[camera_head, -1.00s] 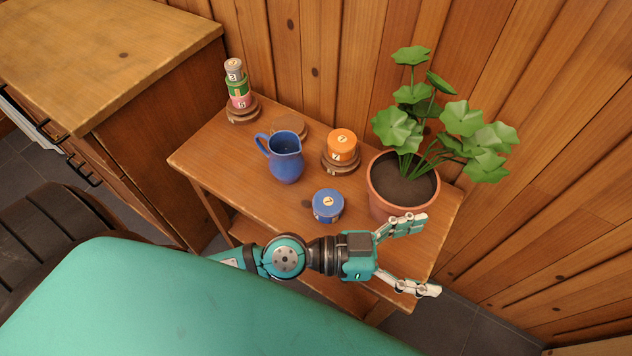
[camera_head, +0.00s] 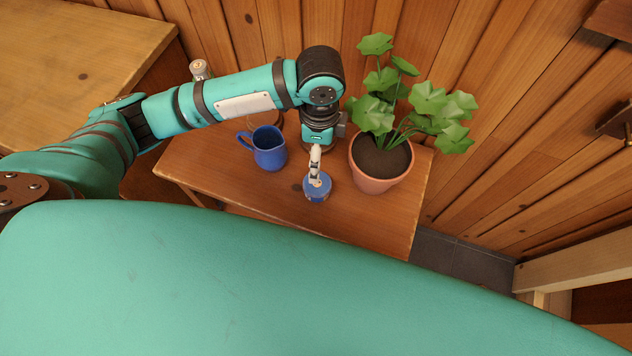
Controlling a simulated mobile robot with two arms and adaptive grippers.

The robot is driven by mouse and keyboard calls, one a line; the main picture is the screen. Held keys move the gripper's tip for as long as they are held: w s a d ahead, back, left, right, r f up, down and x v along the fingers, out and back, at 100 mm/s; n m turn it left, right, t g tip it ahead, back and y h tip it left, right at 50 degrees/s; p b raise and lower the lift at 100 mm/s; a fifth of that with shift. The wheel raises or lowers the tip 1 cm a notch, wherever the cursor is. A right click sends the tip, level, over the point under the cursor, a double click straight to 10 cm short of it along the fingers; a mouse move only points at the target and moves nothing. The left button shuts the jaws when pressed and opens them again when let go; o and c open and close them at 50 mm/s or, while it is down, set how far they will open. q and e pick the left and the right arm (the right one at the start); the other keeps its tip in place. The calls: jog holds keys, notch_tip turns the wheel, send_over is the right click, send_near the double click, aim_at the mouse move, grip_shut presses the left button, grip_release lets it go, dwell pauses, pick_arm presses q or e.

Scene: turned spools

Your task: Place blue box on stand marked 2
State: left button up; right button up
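The blue box (camera_head: 318,191), round and low with a pale label on top, sits on the small wooden table near its front. My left gripper (camera_head: 316,178) points down at it, with one pale finger over the box's top. The other finger is hidden, so I cannot tell its opening or whether it grips the box. A brown stand (camera_head: 278,119) shows partly behind the blue jug; its mark cannot be read. The other stands and the orange box are mostly or fully hidden by my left arm. My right gripper is not in view.
A blue jug (camera_head: 269,149) stands left of the box. A potted plant (camera_head: 381,165) stands close on the right, its leaves near my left wrist. A pale-topped can (camera_head: 199,69) shows above my arm. The table's front (camera_head: 365,222) is clear.

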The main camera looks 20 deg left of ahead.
pick_arm(q)
send_over(317, 187)
jog(key=w, duration=0.2)
notch_tip(317, 187, down, 8)
jog(key=shift+s+a+f+b, duration=0.1)
jog(key=shift+b, duration=0.25)
jog(key=f, duration=0.4)
jog(key=shift+s+f, duration=0.25)
jog(key=shift+s, duration=0.1)
jog(key=shift+f, duration=0.65)
jog(key=c, duration=1.4)
jog(key=shift+r, duration=0.1)
jog(key=shift+r, duration=0.1)
